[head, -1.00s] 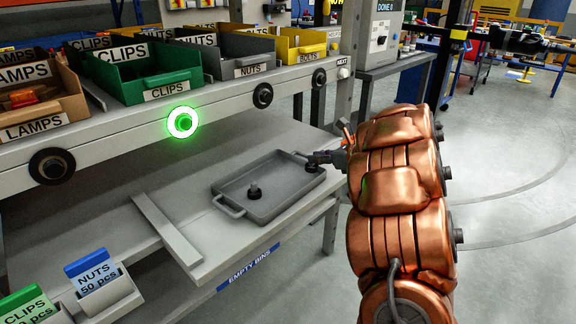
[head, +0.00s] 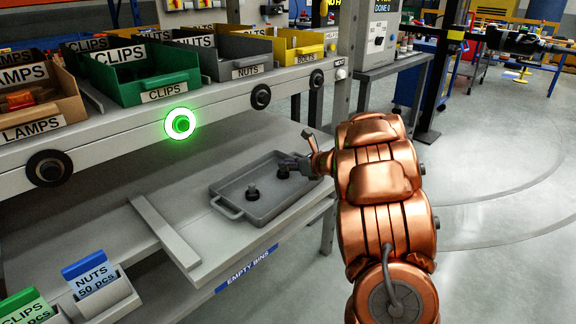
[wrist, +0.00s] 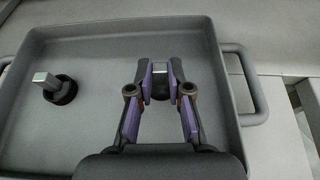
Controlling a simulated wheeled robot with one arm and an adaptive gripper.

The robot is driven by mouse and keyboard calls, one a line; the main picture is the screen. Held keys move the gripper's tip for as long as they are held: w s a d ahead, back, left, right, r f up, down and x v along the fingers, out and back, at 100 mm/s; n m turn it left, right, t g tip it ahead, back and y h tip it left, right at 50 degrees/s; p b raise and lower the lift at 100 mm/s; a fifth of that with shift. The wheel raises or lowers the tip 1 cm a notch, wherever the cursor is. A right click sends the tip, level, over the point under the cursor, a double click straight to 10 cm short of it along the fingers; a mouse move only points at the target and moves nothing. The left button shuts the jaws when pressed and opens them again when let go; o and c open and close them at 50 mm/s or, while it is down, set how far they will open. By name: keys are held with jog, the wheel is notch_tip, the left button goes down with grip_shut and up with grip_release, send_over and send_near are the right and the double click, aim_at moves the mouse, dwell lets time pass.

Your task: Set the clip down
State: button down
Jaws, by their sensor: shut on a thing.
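The grey tray (head: 238,212) lies on the shelf below the bins, and it fills much of the wrist view (wrist: 100,38). One clip, a dark round piece with a pale square-ended stem (wrist: 62,92), stands upright in the left part of the tray; it also shows in the head view (head: 253,193). My gripper (wrist: 160,80) is shut on a second clip (wrist: 160,68), whose pale square end shows between the purple pads. In the head view my gripper (head: 290,163) is over the tray's far right part, with the held clip's dark end (head: 283,173) low there. I cannot tell whether it touches the floor.
Above are the lamps bin (head: 45,119), green clips bin (head: 135,85), grey nuts bin (head: 240,70) and yellow bolts bin (head: 308,55). A button (head: 180,123) under the clips bin glows green. A raised strip (head: 165,230) lies left of the tray.

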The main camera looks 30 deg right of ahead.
jog(key=shift+f, duration=0.1)
jog(key=c, duration=1.1)
grip_release()
jog(key=shift+r, duration=0.3)
jog(key=v, duration=1.2)
jog(key=shift+a+f, duration=0.1)
jog(key=shift+f, duration=0.05)
